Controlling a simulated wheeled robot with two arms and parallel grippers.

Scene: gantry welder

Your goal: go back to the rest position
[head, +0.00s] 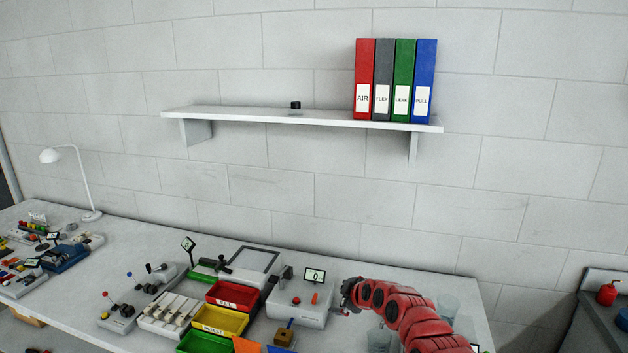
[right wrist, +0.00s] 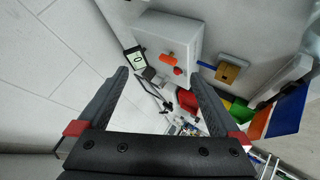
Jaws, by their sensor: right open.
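My right gripper (head: 346,294) comes in from the lower right on a red segmented arm and hovers over the right part of the workbench (head: 450,289). It is beside the grey box with the display reading 0 (head: 298,304). In the right wrist view the gripper's two dark fingers (right wrist: 160,90) are spread apart with nothing between them. The grey box (right wrist: 168,40), with its orange and red knobs, lies beyond the fingertips there. My left gripper is not in the head view.
Red, yellow and green trays (head: 221,318) stand left of the box. Clear cups (head: 447,305) stand by my right arm. A wall shelf (head: 290,117) holds several binders (head: 395,80). A lamp (head: 72,160) and small devices fill the bench's left. A red bottle (head: 607,293) stands far right.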

